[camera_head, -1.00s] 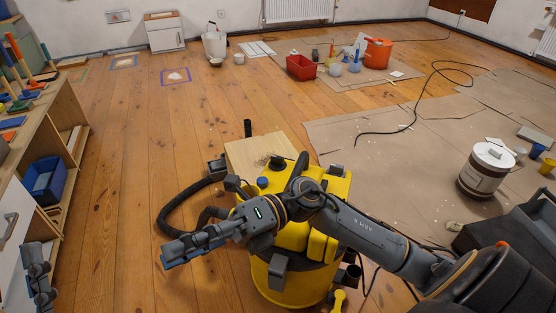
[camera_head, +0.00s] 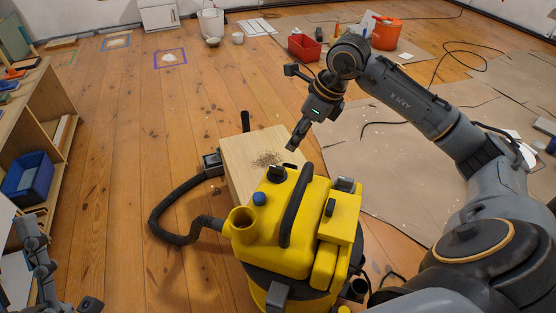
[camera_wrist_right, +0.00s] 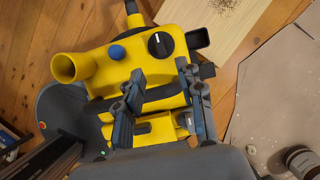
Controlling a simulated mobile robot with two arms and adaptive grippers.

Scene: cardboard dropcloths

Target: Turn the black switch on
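A yellow and black vacuum cleaner (camera_head: 285,240) stands on the wooden floor. On its top are a round black knob (camera_head: 276,174), a blue cap (camera_head: 259,198), a black handle and a small black switch-like part (camera_head: 330,207) on the yellow side box. In the right wrist view the black knob (camera_wrist_right: 159,43) shows a white mark, just beyond my fingertips. My right gripper (camera_head: 292,146) is above the vacuum's far side, pointing down; its fingers (camera_wrist_right: 160,68) are apart with nothing between them. My left gripper (camera_head: 42,268) is partly visible at the lower left; its finger state is unclear.
A wooden board (camera_head: 240,155) with debris lies behind the vacuum. A black hose (camera_head: 165,212) curves at its left. A shelf with a blue bin (camera_head: 28,178) stands at the left. Cardboard (camera_head: 400,160) covers the floor at the right.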

